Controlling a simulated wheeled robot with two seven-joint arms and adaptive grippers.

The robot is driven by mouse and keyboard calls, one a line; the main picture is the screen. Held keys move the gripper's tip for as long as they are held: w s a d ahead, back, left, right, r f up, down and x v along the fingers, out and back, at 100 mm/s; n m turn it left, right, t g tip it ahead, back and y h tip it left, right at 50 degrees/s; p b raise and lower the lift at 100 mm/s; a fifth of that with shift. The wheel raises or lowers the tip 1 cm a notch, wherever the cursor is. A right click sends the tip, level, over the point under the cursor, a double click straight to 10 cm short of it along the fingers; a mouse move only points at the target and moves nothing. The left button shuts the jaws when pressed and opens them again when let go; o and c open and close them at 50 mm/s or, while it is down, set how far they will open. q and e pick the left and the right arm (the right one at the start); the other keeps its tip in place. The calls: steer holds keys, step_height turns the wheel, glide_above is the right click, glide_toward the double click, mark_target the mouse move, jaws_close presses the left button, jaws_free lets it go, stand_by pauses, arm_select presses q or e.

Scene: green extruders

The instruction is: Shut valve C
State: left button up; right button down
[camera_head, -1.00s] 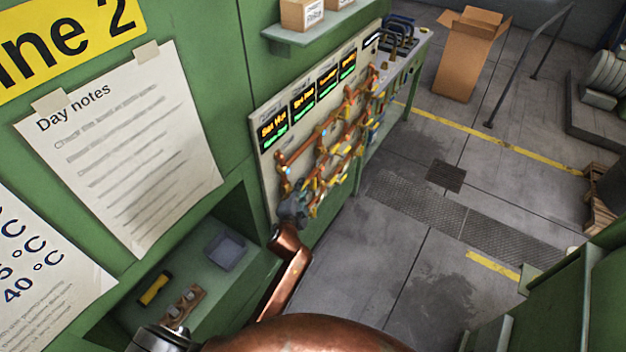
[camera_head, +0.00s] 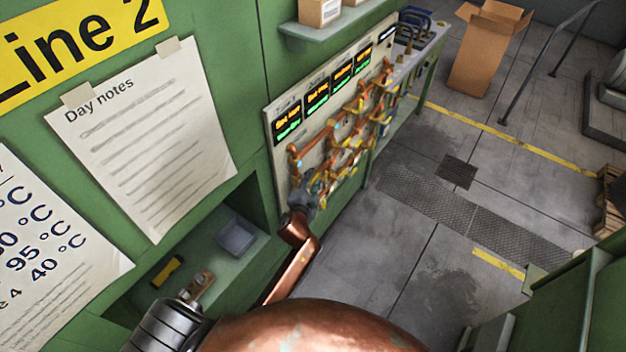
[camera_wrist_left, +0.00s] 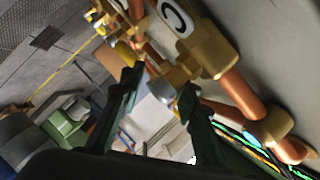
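Valve C shows in the left wrist view as a brass body (camera_wrist_left: 205,45) with a round white "C" label on a copper pipe. A brass hex piece (camera_wrist_left: 175,84) sticks out from it towards my fingers. My left gripper (camera_wrist_left: 158,98) is open, with one dark finger on each side of the space below this piece. I cannot tell whether a finger touches it. In the head view, my left gripper (camera_head: 303,196) is at the lower near corner of the pipe panel (camera_head: 282,158) and hides part of the pipework. My right gripper is not in view.
Several copper pipes and valves (camera_head: 345,140) run along the panel under lit displays (camera_head: 317,93). A shelf (camera_head: 335,22) with small boxes juts out above. A recess (camera_head: 225,262) holds a grey tray. A green bench (camera_head: 425,48) stands beyond, and open floor (camera_head: 440,275) lies to the right.

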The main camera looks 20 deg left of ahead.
arm_select(q)
steer(key=v, duration=1.2)
stand_by(0.3)
